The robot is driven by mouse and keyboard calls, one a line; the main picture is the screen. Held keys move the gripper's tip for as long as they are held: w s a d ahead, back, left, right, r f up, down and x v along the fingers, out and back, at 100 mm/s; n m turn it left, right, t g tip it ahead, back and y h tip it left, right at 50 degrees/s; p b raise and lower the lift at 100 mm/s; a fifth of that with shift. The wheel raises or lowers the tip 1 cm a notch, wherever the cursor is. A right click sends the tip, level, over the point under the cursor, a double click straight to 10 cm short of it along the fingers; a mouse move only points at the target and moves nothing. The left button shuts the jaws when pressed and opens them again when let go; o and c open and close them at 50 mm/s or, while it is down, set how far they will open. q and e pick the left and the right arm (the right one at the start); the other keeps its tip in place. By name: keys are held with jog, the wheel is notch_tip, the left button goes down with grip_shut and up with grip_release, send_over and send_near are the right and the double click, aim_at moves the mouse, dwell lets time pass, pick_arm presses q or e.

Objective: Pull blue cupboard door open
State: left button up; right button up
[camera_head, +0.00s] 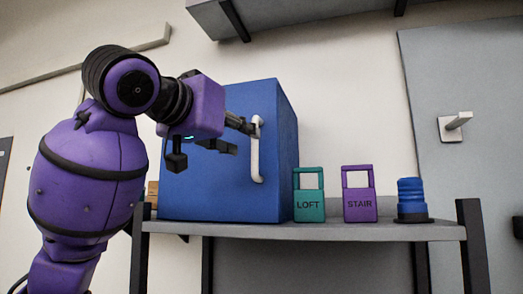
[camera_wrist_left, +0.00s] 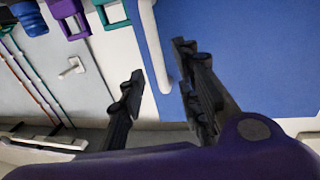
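The blue cupboard (camera_head: 215,196) stands on a grey shelf, and its front door (camera_wrist_left: 250,60) looks shut. A white vertical bar handle (camera_head: 257,165) is on the door's right side; it also shows in the left wrist view (camera_wrist_left: 152,38). My left gripper (camera_head: 246,126) is at the upper part of the handle. In the left wrist view its two black fingers (camera_wrist_left: 160,62) are spread, one on each side of the handle. The left finger there is clearly apart from the bar; I cannot tell whether the other touches it. My right gripper is not in view.
On the grey shelf (camera_head: 380,232), right of the cupboard, stand a teal LOFT tag (camera_head: 309,205), a purple STAIR tag (camera_head: 360,206) and a blue ribbed object (camera_head: 411,196). A grey door (camera_head: 470,80) with a lever handle is behind. A grey overhead unit (camera_head: 290,15) hangs above.

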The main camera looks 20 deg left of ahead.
pick_arm(q)
send_over(255, 174)
jog(key=shift+w+a+r, duration=0.15)
jog(key=shift+w+r, duration=0.05)
jog(key=shift+w, duration=0.1)
jog(key=shift+c, duration=0.4)
jog(key=shift+w, duration=0.1)
jog(key=shift+c, duration=1.4)
grip_shut()
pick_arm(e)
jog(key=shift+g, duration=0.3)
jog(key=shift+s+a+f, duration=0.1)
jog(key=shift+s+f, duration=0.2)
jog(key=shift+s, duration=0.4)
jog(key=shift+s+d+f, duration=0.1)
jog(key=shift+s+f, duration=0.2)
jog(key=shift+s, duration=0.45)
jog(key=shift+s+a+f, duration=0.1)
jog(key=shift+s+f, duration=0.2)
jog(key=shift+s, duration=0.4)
